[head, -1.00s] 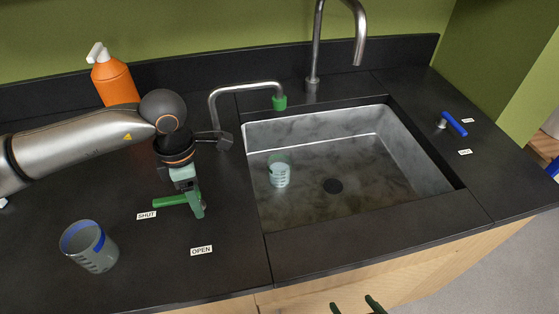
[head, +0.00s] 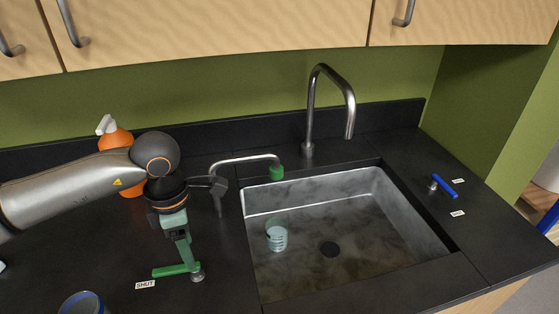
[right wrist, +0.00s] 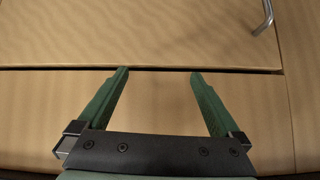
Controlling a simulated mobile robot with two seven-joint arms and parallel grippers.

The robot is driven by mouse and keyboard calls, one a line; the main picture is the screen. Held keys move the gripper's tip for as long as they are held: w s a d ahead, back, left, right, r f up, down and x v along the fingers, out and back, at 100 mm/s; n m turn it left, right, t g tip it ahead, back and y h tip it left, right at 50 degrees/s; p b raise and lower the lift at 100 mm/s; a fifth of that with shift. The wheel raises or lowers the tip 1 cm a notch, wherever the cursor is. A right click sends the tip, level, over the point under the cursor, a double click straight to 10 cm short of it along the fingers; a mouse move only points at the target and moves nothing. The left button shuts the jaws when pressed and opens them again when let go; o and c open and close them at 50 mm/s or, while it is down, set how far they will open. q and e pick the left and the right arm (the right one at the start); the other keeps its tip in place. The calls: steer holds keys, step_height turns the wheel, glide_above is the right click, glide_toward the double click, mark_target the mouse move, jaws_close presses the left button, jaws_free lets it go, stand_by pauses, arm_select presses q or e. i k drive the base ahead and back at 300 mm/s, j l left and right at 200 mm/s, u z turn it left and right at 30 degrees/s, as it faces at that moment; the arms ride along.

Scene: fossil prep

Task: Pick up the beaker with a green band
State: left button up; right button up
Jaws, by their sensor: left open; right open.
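The beaker with a green band (head: 277,238) stands upright in the sink, left of the dark drain. It is clear with pale markings. My left gripper (head: 188,262) is open, pointing down at the green lever handle (head: 172,271) on the counter left of the sink; its fingertips are close to the handle, and I cannot tell whether they touch it. My right gripper (right wrist: 160,72) shows only in the right wrist view, open and empty, facing a plain wooden cabinet front. It is away from the beaker.
The sink (head: 420,225) is set into the black counter. A small spout with a green tip (head: 277,172) and a tall steel faucet (head: 349,115) reach over it. A blue-banded beaker (head: 82,303) is cut off at lower left. An orange bottle (head: 116,139) stands behind my left arm.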

mark_target(277, 229)
steer(key=k, duration=1)
